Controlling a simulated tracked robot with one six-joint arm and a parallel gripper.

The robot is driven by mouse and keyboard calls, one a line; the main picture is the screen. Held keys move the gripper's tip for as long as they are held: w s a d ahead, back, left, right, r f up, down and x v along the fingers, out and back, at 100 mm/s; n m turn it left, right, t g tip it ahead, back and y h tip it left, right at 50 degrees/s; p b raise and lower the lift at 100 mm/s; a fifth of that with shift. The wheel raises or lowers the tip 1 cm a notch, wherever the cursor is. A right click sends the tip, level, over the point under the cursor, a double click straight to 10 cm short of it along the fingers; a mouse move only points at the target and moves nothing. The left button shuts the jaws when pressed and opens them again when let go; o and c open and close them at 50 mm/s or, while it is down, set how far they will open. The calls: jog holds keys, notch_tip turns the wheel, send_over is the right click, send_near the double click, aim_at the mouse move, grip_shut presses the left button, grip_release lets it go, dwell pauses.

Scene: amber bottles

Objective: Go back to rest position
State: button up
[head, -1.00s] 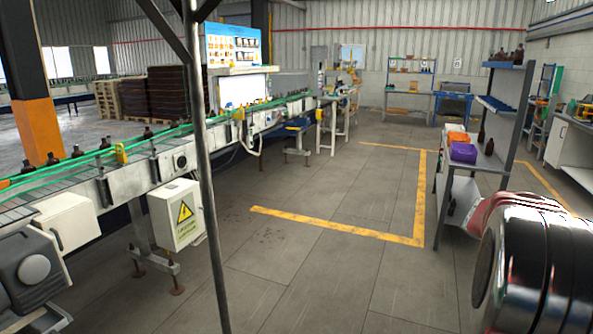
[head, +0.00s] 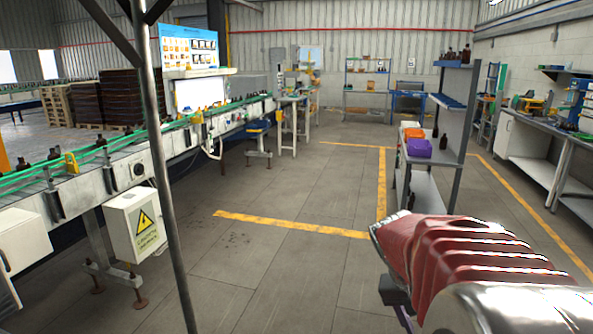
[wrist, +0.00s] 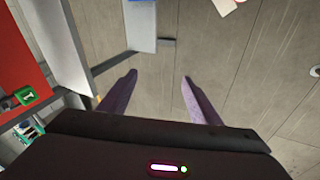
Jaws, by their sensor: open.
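My gripper (wrist: 160,84) shows in the wrist view with its two dark purple fingers spread apart. It is open and nothing is between the fingers; grey floor lies behind them.
A conveyor (head: 95,183) with dark bottles runs along the left. A thin post (head: 163,170) stands in front of it. A grey shelf unit (head: 455,120) with an orange bin (head: 413,133) and a purple bin (head: 419,148) stands right of centre. Open floor (head: 300,190) lies between.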

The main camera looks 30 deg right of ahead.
jog(key=a+r+n+t+y, duration=0.2)
jog(key=a+n+t, duration=0.1)
jog(key=a, duration=1.3)
jog(key=a+r+n+t+y, duration=0.2)
jog(key=a+n+t, duration=0.2)
jog(key=a, duration=1.1)
jog(key=n, duration=0.2)
jog(key=shift+w+a+r+n+y, duration=0.3)
jog(key=shift+w+a, duration=0.05)
jog(key=shift+a, duration=0.05)
jog(key=shift+c, duration=0.4)
